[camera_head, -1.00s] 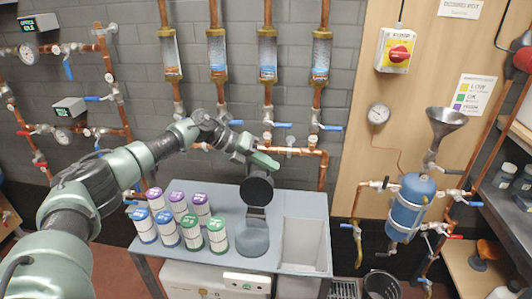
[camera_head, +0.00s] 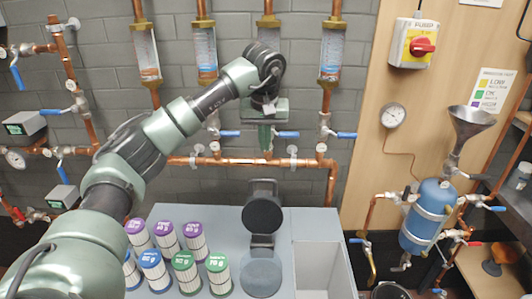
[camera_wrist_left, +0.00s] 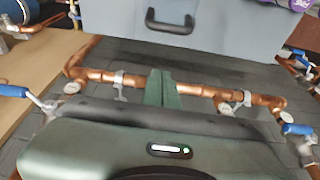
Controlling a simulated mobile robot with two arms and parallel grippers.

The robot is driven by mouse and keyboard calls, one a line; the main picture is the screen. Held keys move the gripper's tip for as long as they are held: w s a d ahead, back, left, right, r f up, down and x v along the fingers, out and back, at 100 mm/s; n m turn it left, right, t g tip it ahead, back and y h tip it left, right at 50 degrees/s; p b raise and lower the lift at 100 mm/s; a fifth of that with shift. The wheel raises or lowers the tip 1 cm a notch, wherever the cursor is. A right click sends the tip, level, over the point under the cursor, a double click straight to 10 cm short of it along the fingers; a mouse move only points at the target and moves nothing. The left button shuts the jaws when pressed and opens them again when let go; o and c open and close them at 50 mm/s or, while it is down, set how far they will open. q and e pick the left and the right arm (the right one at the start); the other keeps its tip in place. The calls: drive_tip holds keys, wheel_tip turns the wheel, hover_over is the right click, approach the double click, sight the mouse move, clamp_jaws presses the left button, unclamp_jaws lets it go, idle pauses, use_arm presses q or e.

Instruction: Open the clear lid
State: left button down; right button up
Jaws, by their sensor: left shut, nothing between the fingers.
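On the grey table (camera_head: 222,222) stands a device with a black round disc (camera_head: 262,215) on a dark upright bracket (camera_head: 263,186), behind a flat grey round part (camera_head: 261,277). I cannot tell which piece is the clear lid. My left gripper (camera_head: 265,138) is shut and empty, its green fingers pointing down in front of the wall pipes, above and behind the device and apart from it. The wrist view shows the fingers together (camera_wrist_left: 163,88) and a black handle-shaped part (camera_wrist_left: 172,22) near the table's edge. My right gripper is not in view.
Several filter cartridges (camera_head: 188,272) with purple, blue and green caps stand left of the device. A grey open bin (camera_head: 317,268) is on the right. A horizontal copper pipe (camera_head: 232,162) with blue-handled valves runs behind the table, close to my gripper. Clear tubes (camera_head: 205,50) hang above.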

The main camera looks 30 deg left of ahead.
use_arm(q)
drive_tip(key=p, duration=0.2)
hover_over(264, 190)
drive_tip(key=w+a, duration=0.2)
drive_tip(key=w, duration=0.2)
wheel_tip(264, 190, down, 9)
drive_tip(key=s, duration=0.1)
drive_tip(key=s+d+p, duration=0.1)
drive_tip(key=s+d, duration=0.1)
drive_tip(key=shift+s+r, duration=0.35)
drive_tip(key=shift+r, duration=0.05)
drive_tip(key=shift+f, duration=0.1)
drive_tip(key=shift+w, duration=0.1)
